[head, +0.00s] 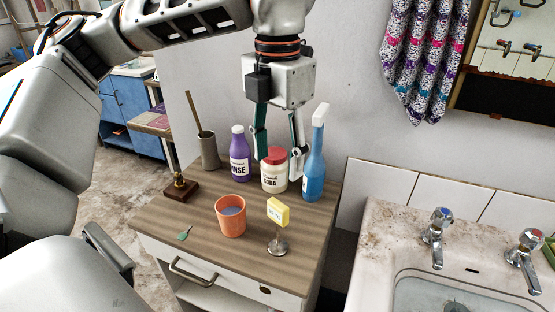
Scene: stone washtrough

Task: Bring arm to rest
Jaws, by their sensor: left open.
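My left arm comes in from the left and bends down over a small wooden-topped cabinet (160,214). My left gripper (278,158) points downward with its fingers apart, open. Its fingertips are at a white jar with a red lid (274,177), labelled SODA, and partly overlap it in the picture. I cannot tell whether they touch the jar. The jar stands upright on the cabinet top. My right gripper is not in view.
An orange cup (230,218), a yellow sponge on a stand (278,211), a brush holder (208,150) and a small brown block (181,190) share the top. A stone sink (385,240) stands right.

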